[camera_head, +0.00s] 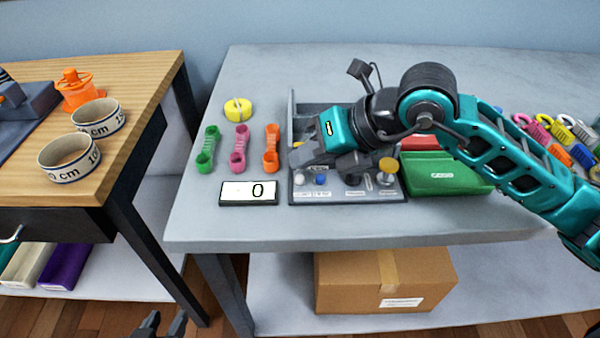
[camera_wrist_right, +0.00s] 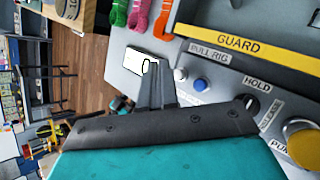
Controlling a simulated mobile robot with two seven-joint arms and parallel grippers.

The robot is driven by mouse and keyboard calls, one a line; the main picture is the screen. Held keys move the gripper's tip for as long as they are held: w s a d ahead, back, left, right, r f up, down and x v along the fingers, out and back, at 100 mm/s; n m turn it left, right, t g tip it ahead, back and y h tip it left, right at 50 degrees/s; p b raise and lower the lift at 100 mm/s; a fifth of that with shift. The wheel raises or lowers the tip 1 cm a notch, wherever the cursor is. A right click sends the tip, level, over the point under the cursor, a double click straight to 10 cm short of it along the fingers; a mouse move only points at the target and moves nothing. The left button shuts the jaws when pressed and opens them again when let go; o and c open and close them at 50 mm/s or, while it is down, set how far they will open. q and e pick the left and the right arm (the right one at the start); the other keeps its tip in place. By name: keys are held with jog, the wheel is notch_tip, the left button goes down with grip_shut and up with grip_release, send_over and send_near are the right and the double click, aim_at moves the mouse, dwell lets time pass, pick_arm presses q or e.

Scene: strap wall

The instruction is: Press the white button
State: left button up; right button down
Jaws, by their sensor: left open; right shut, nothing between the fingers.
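The white button (camera_head: 299,180) sits at the left end of the control panel's front strip, beside a blue button (camera_head: 320,180). In the right wrist view the white button (camera_wrist_right: 180,74) and blue button (camera_wrist_right: 200,84) lie just right of the fingers. My right gripper (camera_head: 299,158) is shut and empty, over the panel's left part. In the right wrist view its fingertips (camera_wrist_right: 154,60) appear left of the white button; I cannot tell their height above the panel, and no contact shows. My left gripper (camera_head: 160,325) is open at the bottom edge, low in front of the tables.
A display reading 0 (camera_head: 249,192) lies left of the panel. A yellow GUARD bar (camera_wrist_right: 250,46), a HOLD knob (camera_wrist_right: 250,104) and a yellow knob (camera_head: 388,165) are nearby. Green, pink and orange straps (camera_head: 271,148) and a green tray (camera_head: 445,180) flank the panel.

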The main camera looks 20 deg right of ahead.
aim_at(306, 184)
notch_tip(306, 184, up, 5)
jog(key=p, duration=0.3)
jog(key=shift+f, duration=0.15)
dwell(0.5)
